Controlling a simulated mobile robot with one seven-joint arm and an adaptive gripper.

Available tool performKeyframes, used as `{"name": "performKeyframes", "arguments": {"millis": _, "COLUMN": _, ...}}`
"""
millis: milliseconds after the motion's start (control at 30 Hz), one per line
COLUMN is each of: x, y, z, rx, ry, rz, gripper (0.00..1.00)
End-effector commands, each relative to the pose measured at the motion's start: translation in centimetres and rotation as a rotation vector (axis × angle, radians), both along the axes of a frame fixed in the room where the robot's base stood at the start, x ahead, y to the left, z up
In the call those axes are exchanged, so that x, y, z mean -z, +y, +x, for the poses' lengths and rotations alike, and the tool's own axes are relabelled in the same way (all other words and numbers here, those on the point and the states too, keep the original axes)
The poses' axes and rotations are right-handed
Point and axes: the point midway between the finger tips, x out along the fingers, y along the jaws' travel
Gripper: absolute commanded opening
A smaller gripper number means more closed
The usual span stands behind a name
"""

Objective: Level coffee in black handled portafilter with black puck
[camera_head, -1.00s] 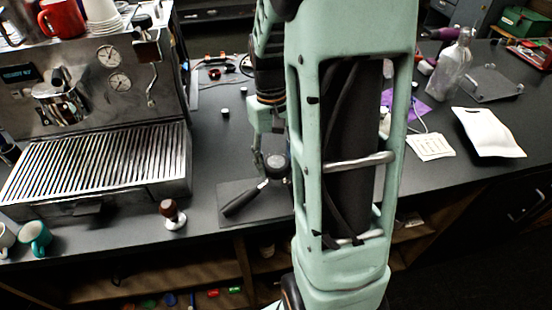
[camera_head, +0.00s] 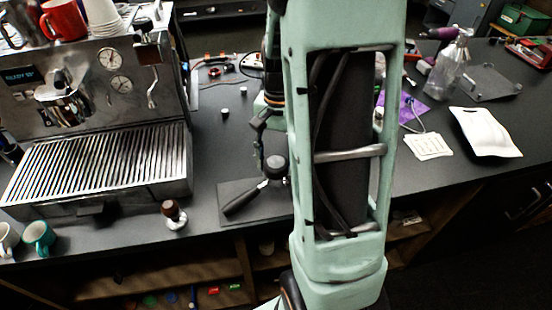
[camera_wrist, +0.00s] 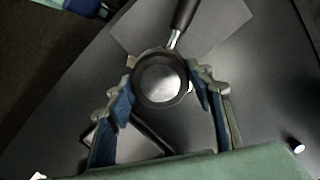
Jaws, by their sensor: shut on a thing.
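The black handled portafilter (camera_head: 243,200) rests on a dark mat, its handle pointing to the lower left in the head view. In the wrist view its handle (camera_wrist: 183,14) points up and away, with a bright metal neck. The round black puck (camera_wrist: 147,96) with a silvery centre sits at the portafilter's head, and also shows in the head view (camera_head: 276,162). My gripper (camera_wrist: 163,84) has its fingers on both sides of the puck, shut on it. My arm hides most of the gripper in the head view. The coffee is hidden.
The espresso machine (camera_head: 105,130) stands at the left. A wooden-handled tamper (camera_head: 173,213) stands near the front edge, left of the mat (camera_head: 270,211). Mugs (camera_head: 38,236) stand at the far left.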

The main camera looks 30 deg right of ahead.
Motion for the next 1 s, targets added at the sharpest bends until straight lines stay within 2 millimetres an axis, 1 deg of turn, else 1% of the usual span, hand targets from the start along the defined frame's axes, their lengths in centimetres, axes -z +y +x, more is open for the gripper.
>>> {"name": "performKeyframes", "arguments": {"millis": 67, "x": -0.05, "y": 0.00, "z": 0.00, "rx": 0.021, "ry": 0.000, "rz": 0.000, "gripper": 0.09}}
{"name": "performKeyframes", "arguments": {"millis": 267, "x": -0.01, "y": 0.00, "z": 0.01, "rx": 0.009, "ry": 0.000, "rz": 0.000, "gripper": 0.09}}
{"name": "performKeyframes", "arguments": {"millis": 1000, "x": -0.02, "y": 0.06, "z": 0.06, "rx": -0.495, "ry": 0.000, "rz": 0.000, "gripper": 0.09}}
